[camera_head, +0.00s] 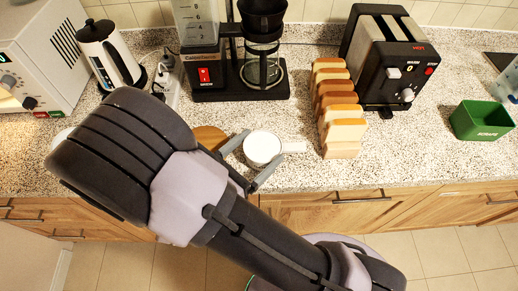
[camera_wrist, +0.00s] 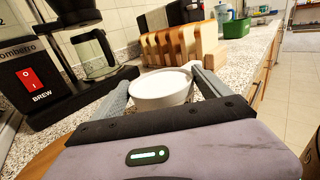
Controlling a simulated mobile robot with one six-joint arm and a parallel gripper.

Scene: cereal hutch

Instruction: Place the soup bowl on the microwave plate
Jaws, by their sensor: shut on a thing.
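The soup bowl (camera_head: 262,147) is white and round with a handle pointing right, near the counter's front edge in the head view. In the wrist view the bowl (camera_wrist: 162,92) sits upright between the two grey fingers. My gripper (camera_head: 263,146) is shut on the bowl, one finger on each side; it also shows in the wrist view (camera_wrist: 162,76). I cannot tell whether the bowl touches the counter. A white appliance (camera_head: 38,42), perhaps the microwave, stands at the far left, partly out of frame. No microwave plate can be made out.
A round wooden board (camera_head: 209,137) lies partly behind my arm. A kettle (camera_head: 108,55), a coffee maker (camera_head: 240,85), a bread rack (camera_head: 338,108), a toaster (camera_head: 388,62) and a green box (camera_head: 482,120) stand on the counter.

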